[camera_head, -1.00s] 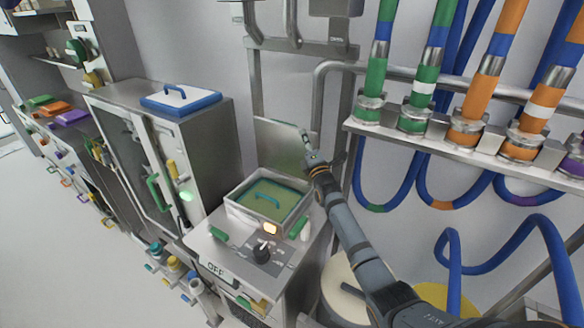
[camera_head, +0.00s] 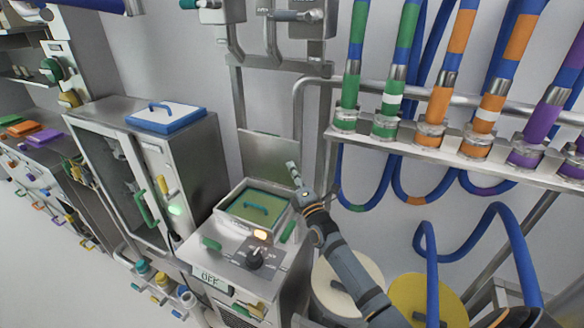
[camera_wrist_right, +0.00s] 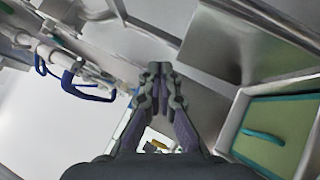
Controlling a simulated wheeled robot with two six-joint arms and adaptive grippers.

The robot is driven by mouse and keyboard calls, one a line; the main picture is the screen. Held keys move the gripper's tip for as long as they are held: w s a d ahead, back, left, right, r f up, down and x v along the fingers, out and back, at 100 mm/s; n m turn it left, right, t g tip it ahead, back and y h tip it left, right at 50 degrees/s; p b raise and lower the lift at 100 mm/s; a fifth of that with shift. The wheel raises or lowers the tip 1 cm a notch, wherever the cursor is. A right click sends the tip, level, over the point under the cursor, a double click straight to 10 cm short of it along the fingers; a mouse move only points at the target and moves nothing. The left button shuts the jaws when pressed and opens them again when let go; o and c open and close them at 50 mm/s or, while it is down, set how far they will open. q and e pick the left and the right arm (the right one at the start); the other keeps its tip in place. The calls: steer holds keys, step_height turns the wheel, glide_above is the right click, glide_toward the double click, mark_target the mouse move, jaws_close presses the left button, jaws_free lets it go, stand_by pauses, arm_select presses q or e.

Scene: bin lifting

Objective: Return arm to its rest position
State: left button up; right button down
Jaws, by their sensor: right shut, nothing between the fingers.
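My right arm comes in from the bottom right of the head view. Its gripper (camera_head: 294,172) is above and right of the bin's back corner, apart from the handle. In the wrist view the gripper's fingers (camera_wrist_right: 160,76) are closed together with nothing between them. The metal bin (camera_head: 222,209) with a green inside and a teal handle (camera_head: 256,208) sits on top of the machine with the OFF display (camera_head: 212,280). The bin's green inside also shows at the right of the wrist view (camera_wrist_right: 290,115). My left gripper is not in view.
A grey cabinet (camera_head: 190,140) with a blue-and-white lid (camera_head: 166,117) stands left. Pipes with colored bands (camera_head: 437,104) and hanging blue hoses (camera_head: 380,190) are on the right. A cream round drum (camera_head: 330,285) and a yellow one (camera_head: 425,290) are near my forearm.

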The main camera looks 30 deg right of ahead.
steer(key=s+a+f+m+g+y, duration=0.3)
steer(key=s+a+f+m+g, duration=0.55)
steer(key=f, duration=0.55)
steer(key=s+d+f+m+g+h, duration=0.15)
steer(key=s+m+g, duration=0.4)
steer(key=s, duration=0.75)
steer(key=s+f+m+g+h, duration=0.1)
steer(key=s+f+m+g, duration=0.4)
steer(key=s, duration=0.8)
step_height(320, 180, down, 28)
steer(key=s+d+m+b, duration=0.2)
steer(key=d+b, duration=0.1)
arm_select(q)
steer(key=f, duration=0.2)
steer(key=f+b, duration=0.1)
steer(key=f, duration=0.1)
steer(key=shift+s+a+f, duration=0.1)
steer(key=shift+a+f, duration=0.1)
arm_select(e)
steer(key=s+f+g, duration=0.1)
steer(key=s+f, duration=1.6)
steer(key=s, duration=0.1)
steer(key=shift+s+d+f, duration=0.3)
steer(key=shift+d+f, duration=0.05)
steer(key=shift+d, duration=0.05)
